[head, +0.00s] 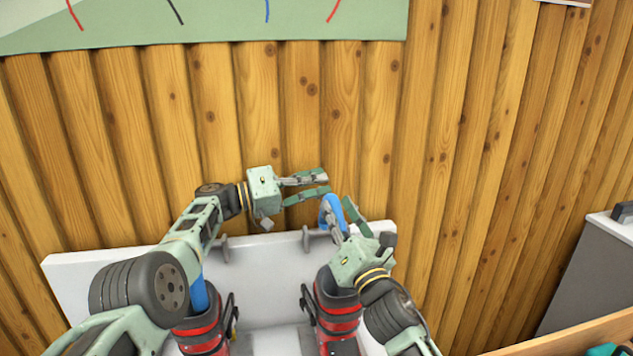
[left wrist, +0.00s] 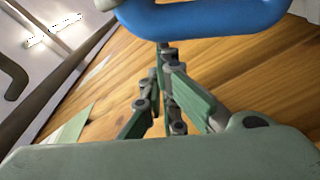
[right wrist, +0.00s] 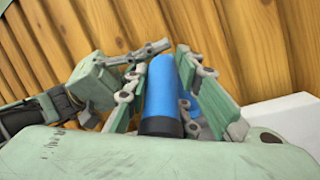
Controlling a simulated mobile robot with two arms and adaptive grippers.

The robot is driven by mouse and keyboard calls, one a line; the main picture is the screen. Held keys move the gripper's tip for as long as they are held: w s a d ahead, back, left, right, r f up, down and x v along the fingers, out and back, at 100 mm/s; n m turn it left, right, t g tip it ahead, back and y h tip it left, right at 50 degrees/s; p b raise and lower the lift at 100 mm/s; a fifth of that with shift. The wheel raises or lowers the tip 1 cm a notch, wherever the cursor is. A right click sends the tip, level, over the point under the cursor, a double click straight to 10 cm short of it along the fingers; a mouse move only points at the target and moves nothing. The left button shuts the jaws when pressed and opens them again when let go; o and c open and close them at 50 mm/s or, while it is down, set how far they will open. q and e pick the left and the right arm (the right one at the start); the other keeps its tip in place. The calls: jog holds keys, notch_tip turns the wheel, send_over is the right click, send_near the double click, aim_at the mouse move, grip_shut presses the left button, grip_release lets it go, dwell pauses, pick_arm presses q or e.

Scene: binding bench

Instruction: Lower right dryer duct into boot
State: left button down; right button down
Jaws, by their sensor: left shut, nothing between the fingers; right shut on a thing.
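The right dryer duct (head: 333,216), a blue tube, is gripped between the fingers of my right gripper (head: 344,218). In the right wrist view the duct (right wrist: 158,95) stands between the fingers, its dark end towards the camera. The right boot (head: 338,318), red and black, stands below my right gripper; my arm partly hides it. The duct is above the boot, apart from its opening. My left gripper (head: 322,184) is shut and empty, just above and left of the duct. The duct also crosses the top of the left wrist view (left wrist: 205,22).
A left boot (head: 203,335) stands beside it, with another blue duct (head: 199,295) at its opening. A white dryer panel (head: 270,262) with grey pegs is behind the boots, against a wooden wall (head: 330,110). A grey case (head: 597,270) is at the far right.

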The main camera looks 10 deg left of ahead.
pick_arm(q)
jog(key=shift+s+d+f, duration=0.1)
jog(key=shift+s+f, duration=0.05)
jog(key=shift+s, duration=0.05)
pick_arm(e)
jog(key=shift+a, duration=0.1)
pick_arm(q)
jog(key=shift+s+d+f+m, duration=0.3)
jog(key=shift+s+f+m, duration=0.1)
jog(key=shift+s, duration=0.1)
pick_arm(e)
jog(key=shift+w, duration=0.1)
jog(key=c, duration=1.9)
grip_release()
jog(key=o, duration=0.3)
pick_arm(q)
jog(key=shift+s+a+r, duration=0.1)
jog(key=shift+a, duration=0.15)
pick_arm(e)
jog(key=shift+o, duration=0.2)
jog(key=shift+r, duration=0.1)
pick_arm(q)
jog(key=shift+a+r, duration=0.1)
pick_arm(e)
jog(key=shift+s, duration=0.2)
